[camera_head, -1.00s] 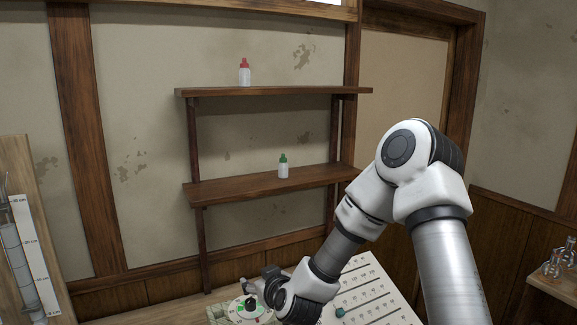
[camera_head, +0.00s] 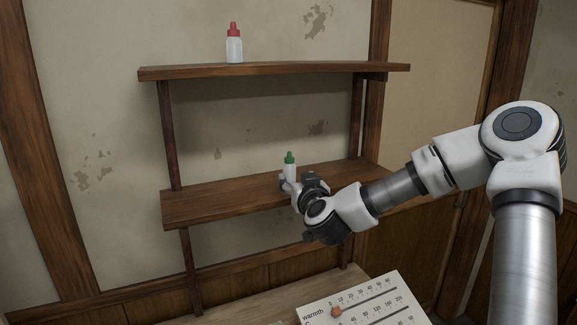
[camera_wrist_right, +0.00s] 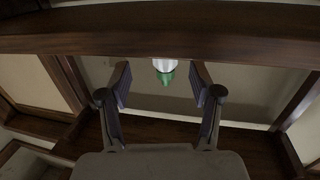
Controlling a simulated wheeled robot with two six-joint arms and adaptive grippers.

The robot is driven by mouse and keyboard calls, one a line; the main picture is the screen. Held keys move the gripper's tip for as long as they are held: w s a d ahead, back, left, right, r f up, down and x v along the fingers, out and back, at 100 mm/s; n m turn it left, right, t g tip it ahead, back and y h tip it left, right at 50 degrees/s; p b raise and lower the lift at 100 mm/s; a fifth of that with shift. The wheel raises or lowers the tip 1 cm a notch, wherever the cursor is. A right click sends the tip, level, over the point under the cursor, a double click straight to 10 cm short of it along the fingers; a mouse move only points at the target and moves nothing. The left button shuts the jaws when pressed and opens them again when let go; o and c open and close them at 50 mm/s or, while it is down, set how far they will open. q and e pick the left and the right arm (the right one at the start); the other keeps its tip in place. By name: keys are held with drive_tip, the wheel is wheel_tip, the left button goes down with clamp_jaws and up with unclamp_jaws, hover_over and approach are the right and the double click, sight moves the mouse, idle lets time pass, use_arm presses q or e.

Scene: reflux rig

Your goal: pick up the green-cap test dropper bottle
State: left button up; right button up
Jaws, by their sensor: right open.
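The green-cap dropper bottle (camera_head: 289,168), white with a green cap, stands upright on the lower shelf (camera_head: 230,203). My right gripper (camera_head: 288,184) is open at the shelf's front and hides the bottle's lower part in the head view. In the right wrist view, which looks upside down, the bottle (camera_wrist_right: 165,69) appears between the two open fingertips of the gripper (camera_wrist_right: 160,76), with a gap on each side. I cannot tell whether the bottle is fully between the fingers or just beyond them. My left gripper is not in view.
A red-cap bottle (camera_head: 234,45) stands on the upper shelf (camera_head: 270,70), above the gripper. A white panel with scales and a slider (camera_head: 365,305) lies below. The lower shelf is bare left of the bottle.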

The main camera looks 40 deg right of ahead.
sight(291, 172)
drive_tip(key=shift+w+d+r+p, duration=0.1)
drive_tip(key=shift+w+r+p, duration=0.4)
drive_tip(key=shift+w, duration=0.2)
drive_tip(key=x, duration=0.1)
drive_tip(key=p+x, duration=0.1)
drive_tip(key=x, duration=0.1)
drive_tip(key=f+p+x, duration=0.1)
drive_tip(key=x, duration=0.1)
drive_tip(key=shift+w, duration=0.2)
drive_tip(key=shift+s+r, duration=0.1)
drive_tip(key=shift+s, duration=0.05)
drive_tip(key=shift+s+r, duration=0.15)
drive_tip(key=c, duration=0.9)
